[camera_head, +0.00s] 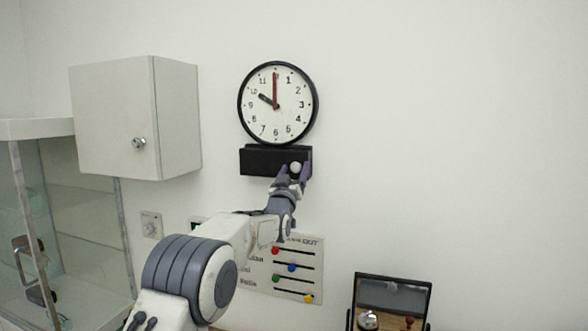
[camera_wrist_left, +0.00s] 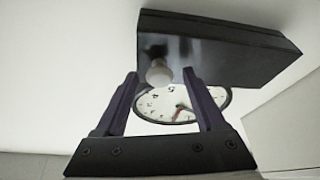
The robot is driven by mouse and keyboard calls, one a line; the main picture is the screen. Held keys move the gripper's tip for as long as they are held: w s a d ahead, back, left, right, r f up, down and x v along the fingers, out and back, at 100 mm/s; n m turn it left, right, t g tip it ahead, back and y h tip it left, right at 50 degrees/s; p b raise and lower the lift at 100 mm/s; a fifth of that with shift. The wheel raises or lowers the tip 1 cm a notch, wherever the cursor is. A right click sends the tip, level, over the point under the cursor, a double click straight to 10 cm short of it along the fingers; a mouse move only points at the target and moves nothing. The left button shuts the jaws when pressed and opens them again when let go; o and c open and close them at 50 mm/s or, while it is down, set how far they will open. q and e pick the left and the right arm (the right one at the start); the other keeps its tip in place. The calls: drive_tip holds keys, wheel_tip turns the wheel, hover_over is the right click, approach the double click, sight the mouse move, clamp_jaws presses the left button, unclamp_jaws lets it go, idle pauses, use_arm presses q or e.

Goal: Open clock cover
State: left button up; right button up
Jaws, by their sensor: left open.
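A round wall clock (camera_head: 297,120) with a black rim and white face hangs on the wall. It also shows partly behind the fingers in the left wrist view (camera_wrist_left: 160,104). A black box (camera_head: 258,160) with a pale round knob (camera_head: 295,167) is directly below it. The box fills the upper part of the left wrist view (camera_wrist_left: 235,52), with the knob (camera_wrist_left: 158,72) on its near face. My left gripper (camera_head: 292,172) is open, with its fingertips on either side of the knob; I cannot tell whether they touch it. No separate clear cover can be made out. My right gripper is not in view.
A white wall cabinet (camera_head: 110,110) with a round knob hangs left of the clock. A glass case (camera_head: 75,225) stands at the lower left. A board with coloured sliders (camera_head: 300,290) is under my left arm. A black-framed mirror (camera_head: 392,284) stands lower right. The wall right of the clock is bare.

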use_arm(q)
clamp_jaws()
idle(1.4)
